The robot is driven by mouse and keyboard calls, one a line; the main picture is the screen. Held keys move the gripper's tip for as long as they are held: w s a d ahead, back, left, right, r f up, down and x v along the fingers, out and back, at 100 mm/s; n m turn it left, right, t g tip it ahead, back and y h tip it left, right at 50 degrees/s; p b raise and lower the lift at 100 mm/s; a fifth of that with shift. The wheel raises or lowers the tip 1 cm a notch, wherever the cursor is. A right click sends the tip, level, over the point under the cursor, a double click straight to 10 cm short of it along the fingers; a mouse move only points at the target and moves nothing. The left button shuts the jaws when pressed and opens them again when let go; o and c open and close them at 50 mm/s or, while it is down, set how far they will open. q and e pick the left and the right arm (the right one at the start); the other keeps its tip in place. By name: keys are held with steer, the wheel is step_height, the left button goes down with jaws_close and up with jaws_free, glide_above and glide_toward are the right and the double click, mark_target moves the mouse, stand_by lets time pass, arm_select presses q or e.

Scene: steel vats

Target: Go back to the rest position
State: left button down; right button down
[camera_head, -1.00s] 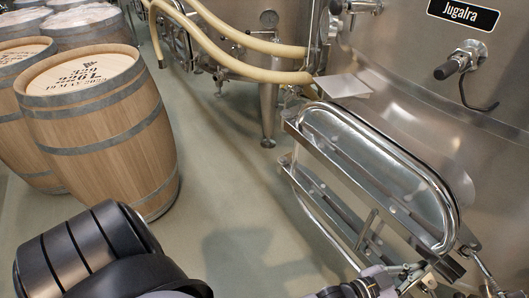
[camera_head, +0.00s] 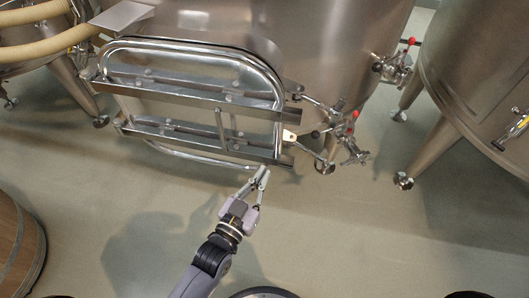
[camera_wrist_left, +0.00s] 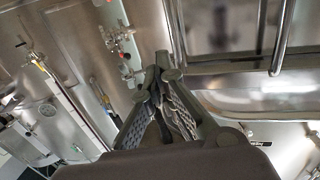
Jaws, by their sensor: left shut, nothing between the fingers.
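My left gripper (camera_head: 261,174) reaches up from the bottom of the head view. Its fingers are together and hold nothing. Its tip lies just below the lower right part of the vat's steel hatch door (camera_head: 190,105) in the picture; I cannot tell whether it touches. In the left wrist view the gripper fingers (camera_wrist_left: 162,65) also meet at their tips, with steel surfaces beyond them. My right gripper is not in view.
A steel vat (camera_head: 310,45) stands behind the hatch, with red-handled valves (camera_head: 352,116) at its right. Another vat (camera_head: 480,70) stands at the right. A wooden barrel (camera_head: 18,245) is at the lower left. Pale hoses (camera_head: 40,45) run at the upper left. Floor (camera_head: 400,245) is clear.

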arm_select(q)
steer(key=s+a+f+g+y, duration=0.2)
steer(key=a+f, duration=0.1)
steer(key=f, duration=0.7)
steer(key=s+a+f+n+g+y, duration=0.1)
steer(key=s+a+f+g, duration=0.15)
steer(key=f, duration=0.65)
steer(key=s+a+f+g+y, duration=0.2)
steer(key=s+a+f, duration=0.15)
steer(key=f, duration=0.65)
steer(key=s+a+f+g+y, duration=0.1)
steer(key=s+a+f+g, duration=0.1)
steer(key=s+a+f, duration=0.2)
steer(key=s+a+f+n+g+y, duration=0.1)
steer(key=s+a+f+g, duration=0.2)
steer(key=s, duration=1)
steer(key=s+a+f+n+g+y, duration=0.1)
steer(key=s+a+f+g, duration=0.2)
steer(key=s+a+f, duration=0.4)
step_height(320, 180, down, 4)
steer(key=shift+s+f, duration=0.2)
steer(key=shift+s, duration=1.05)
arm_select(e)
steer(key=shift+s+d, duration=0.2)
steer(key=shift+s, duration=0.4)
arm_select(q)
steer(key=shift+a, duration=0.1)
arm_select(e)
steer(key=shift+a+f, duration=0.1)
